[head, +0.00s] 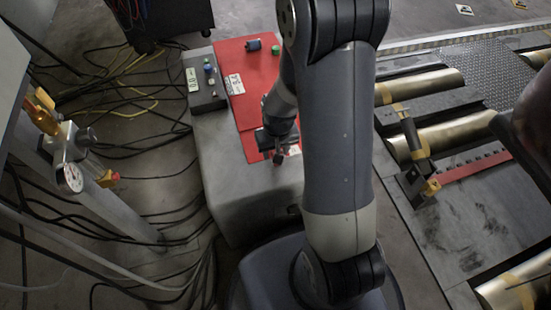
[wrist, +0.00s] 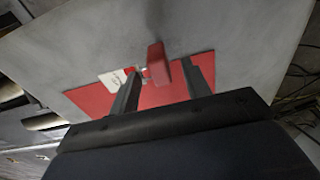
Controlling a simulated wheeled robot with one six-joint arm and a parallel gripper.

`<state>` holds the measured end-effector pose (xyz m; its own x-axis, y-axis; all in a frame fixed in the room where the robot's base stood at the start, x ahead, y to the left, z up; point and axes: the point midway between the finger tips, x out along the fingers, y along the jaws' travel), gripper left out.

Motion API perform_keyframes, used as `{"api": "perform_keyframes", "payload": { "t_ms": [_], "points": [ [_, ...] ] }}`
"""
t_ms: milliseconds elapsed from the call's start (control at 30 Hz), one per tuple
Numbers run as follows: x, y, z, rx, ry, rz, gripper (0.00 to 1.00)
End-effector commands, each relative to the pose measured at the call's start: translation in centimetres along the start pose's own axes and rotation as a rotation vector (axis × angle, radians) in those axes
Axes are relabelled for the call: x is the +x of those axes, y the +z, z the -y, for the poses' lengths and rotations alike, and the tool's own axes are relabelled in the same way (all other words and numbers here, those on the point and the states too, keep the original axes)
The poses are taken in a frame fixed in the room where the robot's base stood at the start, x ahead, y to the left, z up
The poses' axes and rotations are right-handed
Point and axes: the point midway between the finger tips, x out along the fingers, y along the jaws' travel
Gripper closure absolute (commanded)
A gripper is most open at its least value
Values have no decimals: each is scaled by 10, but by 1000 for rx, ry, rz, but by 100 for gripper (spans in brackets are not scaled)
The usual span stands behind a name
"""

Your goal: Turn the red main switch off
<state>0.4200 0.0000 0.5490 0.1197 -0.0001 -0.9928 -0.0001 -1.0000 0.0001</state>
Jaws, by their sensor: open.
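The red main switch (wrist: 157,63) shows in the wrist view as an upright red block at the edge of a red panel (wrist: 92,101). My gripper (wrist: 161,70) is open, with one finger on each side of the switch's line. The switch appears between or just beyond the fingertips; I cannot tell whether they touch it. In the head view my gripper (head: 279,152) is low over the near end of the red panel (head: 252,68), and the switch cannot be made out clearly behind my gripper and arm.
The panel lies on a grey console (head: 225,170). Cables cover the floor at left. Metal rollers (head: 440,140) lie at right. A pressure gauge (head: 70,177) stands at left.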

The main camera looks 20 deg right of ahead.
Motion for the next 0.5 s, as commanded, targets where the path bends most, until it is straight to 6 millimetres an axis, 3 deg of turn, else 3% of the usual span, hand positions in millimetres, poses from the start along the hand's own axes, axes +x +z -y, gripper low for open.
{"api": "perform_keyframes", "payload": {
  "t_ms": [100,367,500],
  "points": [
    [20,1,0,0,0,2,55],
    [21,0,0,0,0,-1,55],
    [21,0,0,0,0,-1,67]
  ]
}}
